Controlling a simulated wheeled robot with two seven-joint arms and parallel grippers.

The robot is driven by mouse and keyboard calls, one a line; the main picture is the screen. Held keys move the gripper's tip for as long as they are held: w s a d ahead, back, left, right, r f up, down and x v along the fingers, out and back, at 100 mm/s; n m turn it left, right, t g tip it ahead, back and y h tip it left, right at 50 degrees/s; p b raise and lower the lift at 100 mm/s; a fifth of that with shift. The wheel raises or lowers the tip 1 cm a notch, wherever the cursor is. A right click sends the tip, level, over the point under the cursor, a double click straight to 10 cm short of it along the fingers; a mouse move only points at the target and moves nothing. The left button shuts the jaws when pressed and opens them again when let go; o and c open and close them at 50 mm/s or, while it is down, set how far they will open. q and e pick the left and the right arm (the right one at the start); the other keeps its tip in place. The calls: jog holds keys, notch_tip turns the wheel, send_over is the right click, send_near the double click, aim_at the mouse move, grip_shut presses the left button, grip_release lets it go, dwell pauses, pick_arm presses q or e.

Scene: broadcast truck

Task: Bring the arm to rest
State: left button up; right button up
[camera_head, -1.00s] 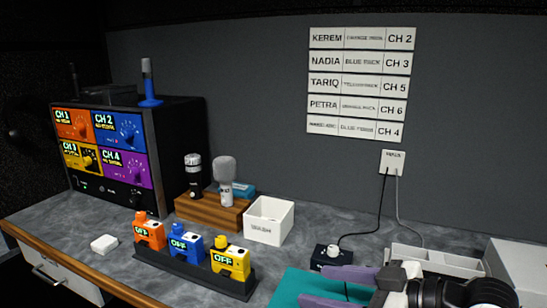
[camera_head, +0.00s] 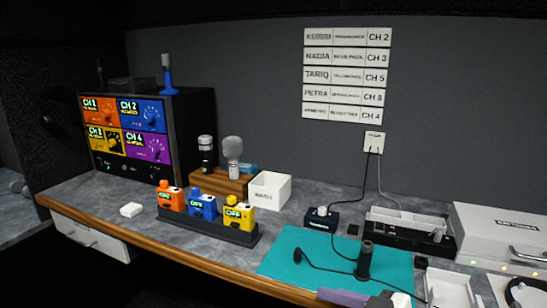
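My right gripper (camera_head: 345,297) shows only as a purple finger and a bit of dark and white housing at the bottom edge. The rest of it is cut off, so its opening cannot be judged. It appears in front of the near edge of the teal mat (camera_head: 290,262). A dark upright cylindrical item (camera_head: 364,262) stands on the mat, with a thin black cable and small dark head (camera_head: 298,256) beside it. My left gripper is out of view.
Orange (camera_head: 171,199), blue (camera_head: 203,207) and yellow (camera_head: 238,215) packs stand in a dark rack. Behind are a white box (camera_head: 270,190) and microphones on a wooden block (camera_head: 220,184). White trays and a case (camera_head: 500,232) crowd the right. Grey counter left of the rack is mostly clear.

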jog(key=s+d+f+m+t+h, duration=0.1)
jog(key=s+f+m+h, duration=0.15)
jog(key=f, duration=0.55)
jog(key=s+d+f+m+h, duration=0.15)
jog(key=s+f, duration=0.25)
jog(key=f, duration=0.5)
jog(key=s+d+f+m+g+h, duration=0.1)
jog(key=s+d+f+m+h, duration=0.2)
jog(key=s+f, duration=0.9)
jog(key=shift+s+d+h, duration=0.3)
jog(key=shift+s+d, duration=0.45)
jog(key=shift+d, duration=0.35)
